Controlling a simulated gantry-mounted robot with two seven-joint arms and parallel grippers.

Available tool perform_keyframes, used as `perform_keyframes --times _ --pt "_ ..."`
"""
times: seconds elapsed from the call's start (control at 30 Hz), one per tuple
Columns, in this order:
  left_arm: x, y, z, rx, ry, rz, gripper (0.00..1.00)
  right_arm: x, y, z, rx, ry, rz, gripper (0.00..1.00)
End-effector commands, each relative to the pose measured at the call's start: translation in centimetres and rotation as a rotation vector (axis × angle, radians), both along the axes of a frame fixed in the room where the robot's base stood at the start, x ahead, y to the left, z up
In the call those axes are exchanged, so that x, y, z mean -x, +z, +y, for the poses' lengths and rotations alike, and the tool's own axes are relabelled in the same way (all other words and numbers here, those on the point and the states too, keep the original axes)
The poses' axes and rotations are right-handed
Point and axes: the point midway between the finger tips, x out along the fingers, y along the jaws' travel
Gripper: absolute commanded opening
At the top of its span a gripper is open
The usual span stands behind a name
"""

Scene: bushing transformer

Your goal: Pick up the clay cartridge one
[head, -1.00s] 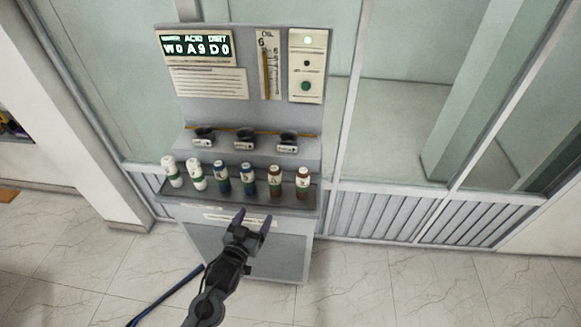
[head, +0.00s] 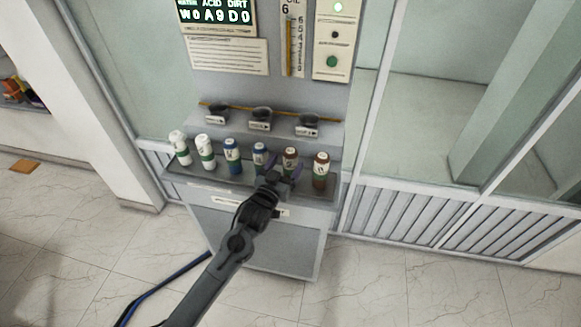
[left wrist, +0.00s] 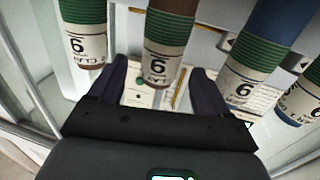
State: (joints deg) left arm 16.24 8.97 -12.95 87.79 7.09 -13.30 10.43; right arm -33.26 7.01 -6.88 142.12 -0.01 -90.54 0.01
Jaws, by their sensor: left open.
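Two brown clay cartridges with white caps or labels stand at the right end of a row on the machine's shelf, the inner one (head: 290,165) and the outer one (head: 321,171). My left gripper (head: 284,174) is open at the inner one. In the left wrist view the fingers (left wrist: 160,85) lie to either side of that brown cartridge (left wrist: 172,30), whose label reads "CLAY"; I cannot tell whether they touch it. The outer clay cartridge (left wrist: 87,40) shows left of the fingers there. My right gripper is not in view.
Two blue cartridges (head: 232,157) and two white ones (head: 205,152) stand farther left on the grey shelf (head: 215,186). Three dark sockets (head: 261,117) are on the step behind. A display panel (head: 215,22) is above. Glass walls flank the machine.

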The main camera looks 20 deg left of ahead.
Motion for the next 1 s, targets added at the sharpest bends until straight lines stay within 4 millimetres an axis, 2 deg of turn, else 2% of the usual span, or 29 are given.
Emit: perform_keyframes --times 0.23,0.6,0.9,0.93,1.0 --pt "-1.4 0.3 -0.1 0.001 0.000 -0.001 0.78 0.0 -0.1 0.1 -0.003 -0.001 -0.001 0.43" --pt "-5.5 0.8 -0.3 0.001 0.000 -0.001 0.78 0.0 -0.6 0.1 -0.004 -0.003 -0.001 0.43" --pt "-5.8 0.8 -0.3 0.001 0.000 0.000 0.78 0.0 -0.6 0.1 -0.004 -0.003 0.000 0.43" --pt "-5.8 0.8 -0.3 0.001 0.000 0.000 0.76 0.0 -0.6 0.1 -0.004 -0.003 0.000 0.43" --pt "-5.8 0.8 -0.3 0.001 0.000 0.000 0.66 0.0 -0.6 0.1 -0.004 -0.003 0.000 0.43"
